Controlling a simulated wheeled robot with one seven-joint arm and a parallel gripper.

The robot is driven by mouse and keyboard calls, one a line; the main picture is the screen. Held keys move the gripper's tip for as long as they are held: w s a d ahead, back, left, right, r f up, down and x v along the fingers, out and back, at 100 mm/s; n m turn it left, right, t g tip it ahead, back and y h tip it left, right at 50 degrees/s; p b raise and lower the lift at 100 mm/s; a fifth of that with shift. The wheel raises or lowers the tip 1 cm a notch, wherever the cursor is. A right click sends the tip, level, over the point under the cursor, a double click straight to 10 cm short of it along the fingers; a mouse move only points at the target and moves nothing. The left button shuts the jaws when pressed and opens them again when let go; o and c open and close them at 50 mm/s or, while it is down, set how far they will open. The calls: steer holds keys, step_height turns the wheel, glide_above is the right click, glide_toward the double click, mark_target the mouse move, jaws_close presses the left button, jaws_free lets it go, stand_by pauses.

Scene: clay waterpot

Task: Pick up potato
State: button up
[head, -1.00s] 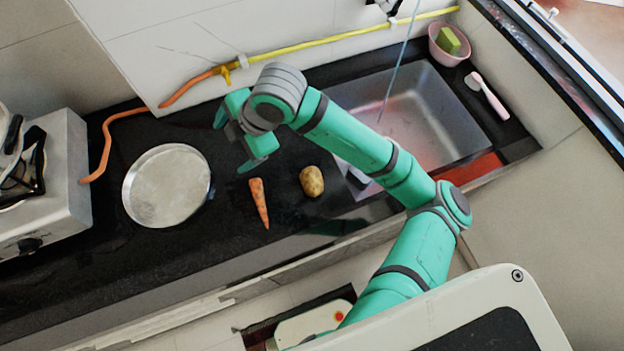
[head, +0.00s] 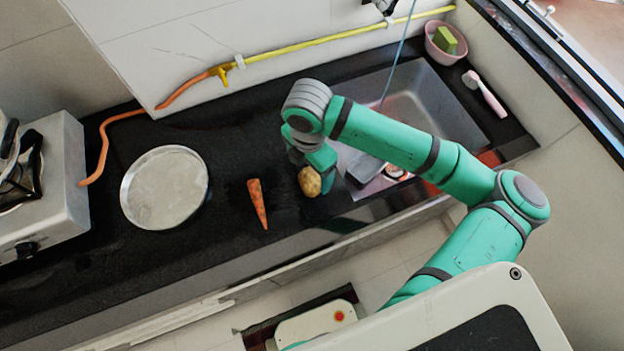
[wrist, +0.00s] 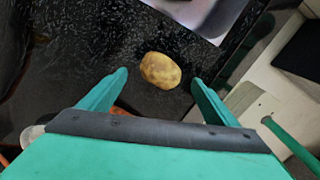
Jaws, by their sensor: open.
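The potato (head: 309,181) is small, tan and oval, and lies on the black counter close to the sink's left side. In the wrist view the potato (wrist: 160,71) shows whole, just beyond the fingertips and roughly centred between them. My gripper (head: 322,170) is at the potato in the head view, with green fingers partly hidden behind it and by the wrist. In the wrist view my gripper (wrist: 158,76) is open, with one finger on each side and nothing held. I cannot tell whether a finger touches the potato.
A carrot (head: 257,203) lies left of the potato. A round metal plate (head: 165,187) sits further left, near the stove (head: 58,190). The sink (head: 432,108) is at the right. The counter's front edge is close to the potato.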

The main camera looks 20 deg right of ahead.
mark_target(311, 179)
steer(key=f, duration=0.4)
steer(key=shift+s, duration=0.25)
steer(key=shift+f, duration=0.65)
steer(key=c, duration=1.2)
